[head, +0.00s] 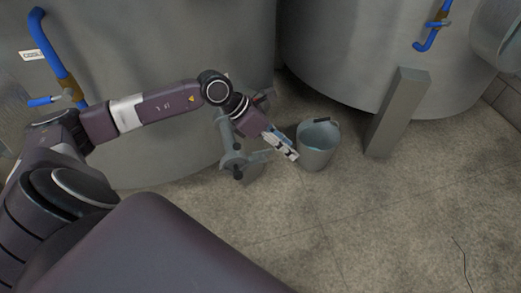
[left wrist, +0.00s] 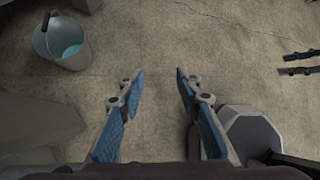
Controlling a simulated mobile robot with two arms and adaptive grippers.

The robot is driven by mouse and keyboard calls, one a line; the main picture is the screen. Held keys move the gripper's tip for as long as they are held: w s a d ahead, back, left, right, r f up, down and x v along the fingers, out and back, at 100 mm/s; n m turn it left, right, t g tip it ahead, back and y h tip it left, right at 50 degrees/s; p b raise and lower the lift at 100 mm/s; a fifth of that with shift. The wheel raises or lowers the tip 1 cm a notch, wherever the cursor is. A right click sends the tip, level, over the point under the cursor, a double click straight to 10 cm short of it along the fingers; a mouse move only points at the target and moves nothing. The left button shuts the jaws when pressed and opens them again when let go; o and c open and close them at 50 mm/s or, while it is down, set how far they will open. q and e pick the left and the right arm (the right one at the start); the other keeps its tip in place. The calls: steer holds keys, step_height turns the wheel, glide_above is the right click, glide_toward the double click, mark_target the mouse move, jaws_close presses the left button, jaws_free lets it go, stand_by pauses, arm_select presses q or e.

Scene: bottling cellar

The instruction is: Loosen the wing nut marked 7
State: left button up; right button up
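I cannot make out a wing nut or a number 7 in either view. A grey metal fitting (head: 234,158) with a round dark-centred end stands out from the front of the left tank, partly behind my left arm. I cannot tell whether it carries the wing nut. My left gripper (head: 285,146) hangs just right of this fitting, left of a bucket. In the left wrist view the two blue-padded fingers of my left gripper (left wrist: 160,78) are spread apart, with only floor between them. My right gripper is in neither view.
A grey bucket (head: 317,148) with bluish content stands on the floor, also in the left wrist view (left wrist: 62,42). A grey post (head: 397,112) stands right of it. Large steel tanks (head: 345,55) with blue-handled valves (head: 432,28) fill the back.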

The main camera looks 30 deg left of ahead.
mark_target(261, 151)
arm_select(q)
steer(key=a+y, duration=0.1)
steer(key=a, duration=0.2)
steer(key=a+f+y, duration=0.1)
steer(key=a, duration=0.3)
steer(key=s+a+g+y, duration=0.1)
steer(key=a+y, duration=0.1)
steer(key=a, duration=0.1)
steer(key=shift+s+a+f+m, duration=0.1)
steer(key=shift+a+f+m, duration=0.2)
steer(key=shift+f+m, duration=0.1)
steer(key=shift+a+f, duration=0.15)
steer(key=shift+f, duration=0.15)
steer(key=b+x, duration=0.1)
steer(key=x, duration=0.6)
steer(key=shift+b, duration=0.3)
steer(key=shift+c, duration=0.3)
jaws_close()
